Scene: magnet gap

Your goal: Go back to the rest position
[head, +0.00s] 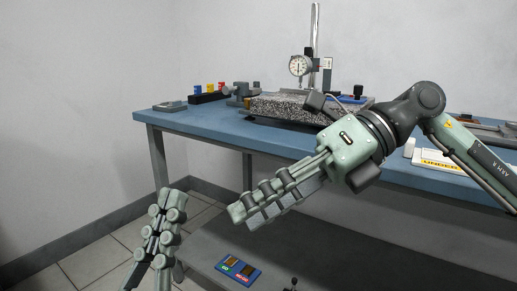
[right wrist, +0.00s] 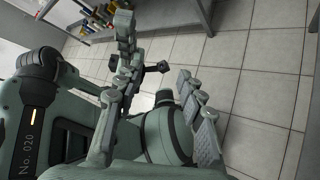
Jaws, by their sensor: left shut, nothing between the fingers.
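My left gripper (head: 168,203) is at the lower left of the head view, in front of the table's left end, fingers pointing up. It is shut with nothing in it. My right gripper (head: 246,216) is in the middle of the head view, its arm coming in from the right over the front of the table. Its fingers point down and left, beyond the table's front edge. In the right wrist view, the right gripper's fingers (right wrist: 156,52) stand apart, with nothing seen held between them.
The blue table (head: 205,127) carries a granite plate (head: 272,103), a dial gauge (head: 299,66) on a post, and a row of coloured pieces (head: 209,92). Tiled floor is free at left.

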